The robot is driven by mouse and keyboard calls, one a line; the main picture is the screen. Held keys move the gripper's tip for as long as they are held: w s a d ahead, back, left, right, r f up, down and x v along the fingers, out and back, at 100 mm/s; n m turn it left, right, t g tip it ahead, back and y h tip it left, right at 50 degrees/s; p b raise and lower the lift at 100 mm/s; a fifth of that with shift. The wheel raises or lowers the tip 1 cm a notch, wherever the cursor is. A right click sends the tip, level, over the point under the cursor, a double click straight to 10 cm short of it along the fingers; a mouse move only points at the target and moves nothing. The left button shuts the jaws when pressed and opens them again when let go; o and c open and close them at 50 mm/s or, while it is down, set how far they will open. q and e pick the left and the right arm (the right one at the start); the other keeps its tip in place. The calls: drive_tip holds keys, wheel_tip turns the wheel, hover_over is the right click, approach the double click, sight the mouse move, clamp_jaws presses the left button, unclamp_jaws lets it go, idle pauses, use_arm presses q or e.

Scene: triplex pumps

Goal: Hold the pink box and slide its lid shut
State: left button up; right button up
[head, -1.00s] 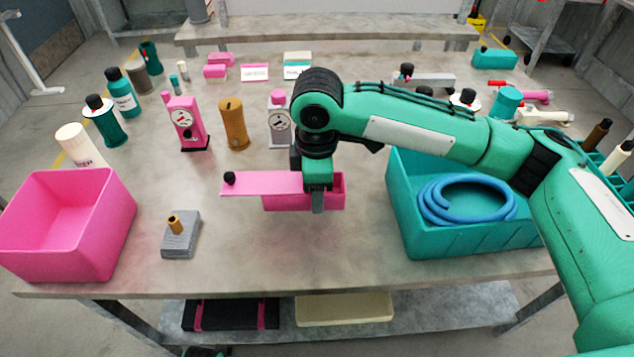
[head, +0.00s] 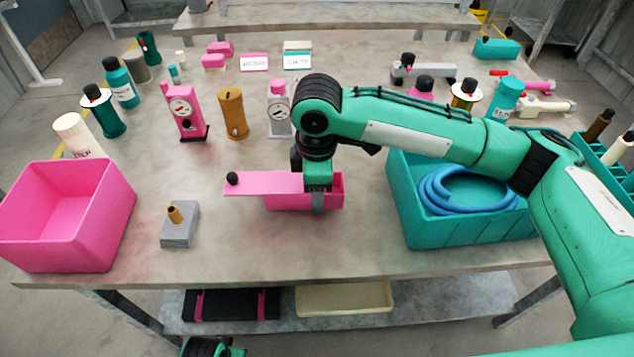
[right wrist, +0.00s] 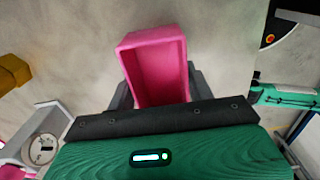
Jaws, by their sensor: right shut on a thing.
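The small pink box (head: 282,203) stands on the table in the middle of the head view. Its pink lid (head: 268,183) sticks out far to the left, with a black knob (head: 232,178) at its left end. My right gripper (head: 318,195) is shut on the box from above, one finger showing at its near side. In the right wrist view the box (right wrist: 157,65) lies between the fingers, its visible part open and empty. A green and black part of my left arm (head: 208,347) shows at the bottom edge; whether its jaws are open is unclear.
A large pink bin (head: 70,225) stands at the left and a teal bin (head: 450,233) with a coiled blue hose (head: 465,190) at the right. A grey block with a brass peg (head: 180,228) stands left of the box. Pumps and bottles stand behind.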

drive_tip(key=shift+f+b, duration=0.3)
drive_tip(key=shift+f, duration=1.5)
idle(0.9)
drive_tip(key=o, duration=1.2)
drive_tip(key=shift+o, duration=0.2)
